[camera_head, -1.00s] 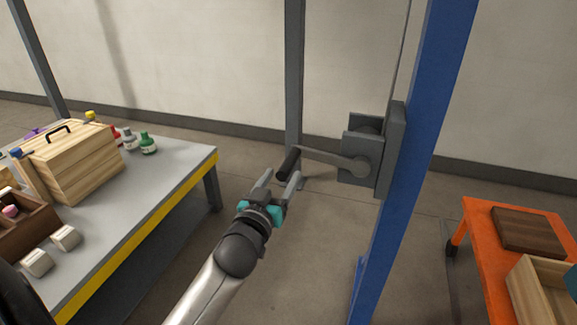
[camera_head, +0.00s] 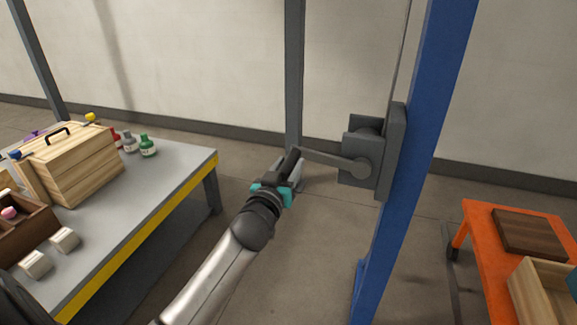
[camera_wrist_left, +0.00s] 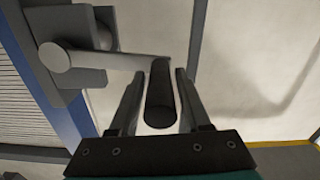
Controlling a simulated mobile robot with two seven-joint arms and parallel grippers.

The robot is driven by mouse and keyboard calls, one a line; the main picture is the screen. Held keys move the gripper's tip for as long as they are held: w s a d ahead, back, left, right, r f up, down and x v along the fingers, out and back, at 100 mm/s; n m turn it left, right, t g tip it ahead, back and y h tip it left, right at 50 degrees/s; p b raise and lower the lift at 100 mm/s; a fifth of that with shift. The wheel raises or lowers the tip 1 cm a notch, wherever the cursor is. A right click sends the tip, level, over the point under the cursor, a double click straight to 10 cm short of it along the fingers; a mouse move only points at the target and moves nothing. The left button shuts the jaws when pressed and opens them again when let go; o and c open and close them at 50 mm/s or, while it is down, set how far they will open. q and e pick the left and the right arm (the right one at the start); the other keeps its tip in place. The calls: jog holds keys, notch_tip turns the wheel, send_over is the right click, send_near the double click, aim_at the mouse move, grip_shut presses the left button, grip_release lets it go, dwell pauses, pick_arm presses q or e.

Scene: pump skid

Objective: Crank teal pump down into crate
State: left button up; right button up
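The crank on the grey winch (camera_head: 365,160) has an arm (camera_head: 330,158) pointing left and a black handle (camera_head: 291,160) at its end. My left gripper (camera_head: 290,165) is at the handle. In the left wrist view, the handle (camera_wrist_left: 160,95) lies between the two fingers of the left gripper (camera_wrist_left: 160,80); gaps show on both sides, so it is open around it. A wooden crate (camera_head: 532,300) is cut off at the lower right. A blue-teal piece (camera_head: 572,278) shows above it at the picture's edge; too little shows to tell whether it is the pump. My right gripper is out of view.
The winch is fixed to a blue post (camera_head: 412,150). A grey table (camera_head: 165,180) at left holds a wooden box (camera_head: 80,170), bottles and white blocks. An orange table (camera_head: 480,250) at right carries a dark board (camera_head: 528,232). Floor between is clear.

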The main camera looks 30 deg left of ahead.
pick_arm(q)
grip_shut()
dwell(1.1)
